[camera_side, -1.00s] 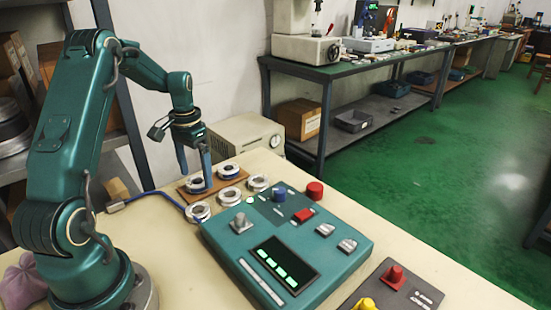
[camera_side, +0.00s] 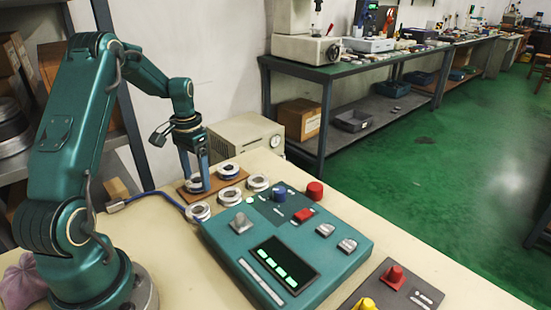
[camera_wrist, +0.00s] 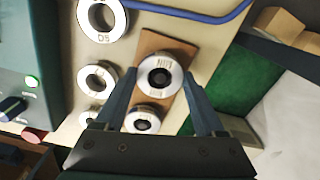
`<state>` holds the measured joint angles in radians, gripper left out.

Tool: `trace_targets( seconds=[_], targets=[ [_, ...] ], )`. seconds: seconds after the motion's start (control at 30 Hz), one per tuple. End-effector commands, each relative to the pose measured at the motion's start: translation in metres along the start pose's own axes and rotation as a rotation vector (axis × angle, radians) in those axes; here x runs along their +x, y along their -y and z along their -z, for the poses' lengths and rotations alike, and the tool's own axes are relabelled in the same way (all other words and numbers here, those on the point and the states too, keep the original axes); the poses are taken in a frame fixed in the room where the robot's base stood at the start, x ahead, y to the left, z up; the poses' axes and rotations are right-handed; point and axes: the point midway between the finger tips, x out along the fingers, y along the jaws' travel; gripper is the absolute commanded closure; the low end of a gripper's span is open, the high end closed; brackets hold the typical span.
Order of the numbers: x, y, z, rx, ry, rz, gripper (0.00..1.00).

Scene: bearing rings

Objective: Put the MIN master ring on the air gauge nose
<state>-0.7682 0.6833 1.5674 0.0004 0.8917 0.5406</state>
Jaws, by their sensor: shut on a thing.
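The MIN master ring (camera_wrist: 160,76) is a silver ring with a dark bore and blurred lettering that looks like MIN. It lies on a brown wooden board (camera_side: 213,185). My gripper (camera_side: 195,184) points down over the board's near end, its two blue-grey fingers at opposite sides of this ring. In the wrist view my gripper (camera_wrist: 160,78) is shut on the ring. The teal air gauge unit (camera_side: 225,240) has a green-lit display. A short silver post (camera_side: 240,222) stands on it; I cannot tell whether it is the nose.
Another ring (camera_side: 230,171) shares the board, close to the held one. Loose rings, one marked D5 (camera_wrist: 103,18), lie between board and gauge. A blue hose (camera_side: 165,197) runs nearby. A blue knob (camera_side: 279,195) and red knob (camera_side: 314,191) stand up at the right.

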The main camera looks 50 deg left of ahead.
Motion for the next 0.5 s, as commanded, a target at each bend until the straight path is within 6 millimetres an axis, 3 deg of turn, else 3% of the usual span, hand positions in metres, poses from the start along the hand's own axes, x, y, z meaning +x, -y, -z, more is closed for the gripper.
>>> trace_targets(
  seconds=[0.5],
  targets=[
    [-0.087, 0.001, 0.001, -0.002, -0.006, 0.003, 1.00]
  ],
)
